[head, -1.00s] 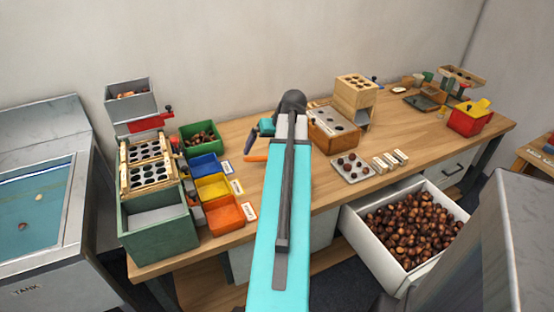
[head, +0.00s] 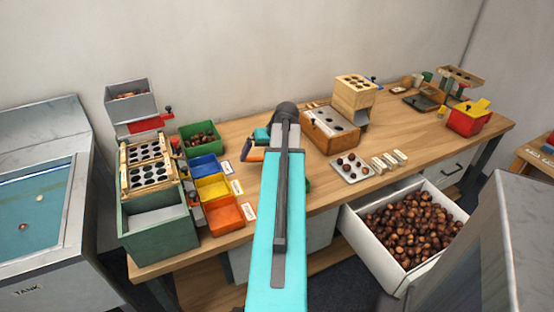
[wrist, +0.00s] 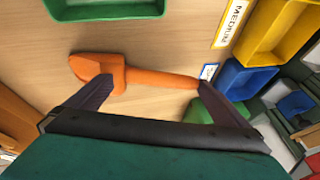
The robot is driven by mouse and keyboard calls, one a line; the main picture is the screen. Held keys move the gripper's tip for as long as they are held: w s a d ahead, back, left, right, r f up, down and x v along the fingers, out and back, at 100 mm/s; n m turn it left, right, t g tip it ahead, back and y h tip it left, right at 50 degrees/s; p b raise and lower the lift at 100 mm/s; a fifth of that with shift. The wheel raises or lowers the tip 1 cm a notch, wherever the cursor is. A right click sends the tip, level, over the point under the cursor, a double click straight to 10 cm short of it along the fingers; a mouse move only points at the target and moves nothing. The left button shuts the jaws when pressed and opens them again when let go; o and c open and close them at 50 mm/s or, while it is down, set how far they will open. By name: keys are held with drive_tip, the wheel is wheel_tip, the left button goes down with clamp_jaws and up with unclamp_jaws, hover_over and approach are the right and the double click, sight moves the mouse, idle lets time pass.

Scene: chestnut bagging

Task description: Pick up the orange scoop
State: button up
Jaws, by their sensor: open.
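The orange scoop (wrist: 150,79) lies on the wooden bench in the wrist view, its wider end to the left and its handle to the right. My gripper (wrist: 155,86) is open, one finger near the scoop's wide end and the other near the handle's end. The scoop lies across the gap between the fingertips; I cannot tell whether they touch it. In the head view only a small orange part (head: 257,155) shows beside my gripper (head: 254,150); my arm hides the rest.
A green object (wrist: 199,112), partly hidden, lies beside the right finger. A green tray (head: 201,137) and blue, yellow (head: 212,187) and orange (head: 225,214) bins stand left of my arm.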

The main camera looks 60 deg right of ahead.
sight(262, 158)
idle(0.5)
drive_tip(key=c, duration=0.8)
drive_tip(key=shift+r, duration=0.15)
drive_tip(key=shift+c, duration=0.2)
wheel_tip(262, 158, up, 10)
idle(0.6)
